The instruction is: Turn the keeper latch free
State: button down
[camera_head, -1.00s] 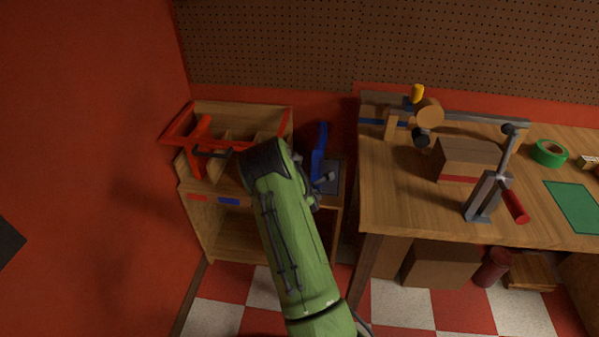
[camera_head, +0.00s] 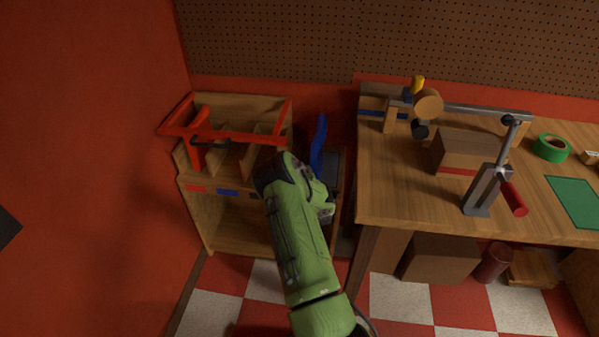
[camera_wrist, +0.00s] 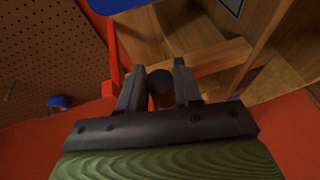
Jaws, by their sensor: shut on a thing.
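In the wrist view my gripper (camera_wrist: 159,68) has its two dark fingers closed around a small dark round piece (camera_wrist: 160,88), seen nearly end-on. I cannot tell whether this piece is the keeper latch. A red bar (camera_wrist: 114,75) stands just behind the left finger. In the head view my green arm reaches to the right front of the wooden cabinet, and its end hides what the fingers hold. A red frame (camera_head: 240,137) lies across the cabinet top at the left, with a dark handle-like piece (camera_head: 210,143) near its red upright (camera_head: 198,156).
The wooden cabinet (camera_head: 232,228) has compartments and an open lower shelf. A blue upright part (camera_head: 318,143) stands close behind my arm's end. The workbench (camera_head: 395,195) to the right carries a grey clamp stand (camera_head: 485,190), a box (camera_head: 463,152) and green tape (camera_head: 552,148).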

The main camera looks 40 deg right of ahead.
jog(key=shift+f, duration=0.1)
dwell(0.3)
jog(key=c, duration=0.8)
grip_release()
jog(key=shift+c, duration=0.2)
jog(key=p+v, duration=0.8)
jog(key=v, duration=0.7)
jog(key=shift+s+a, duration=0.25)
jog(key=shift+s, duration=0.05)
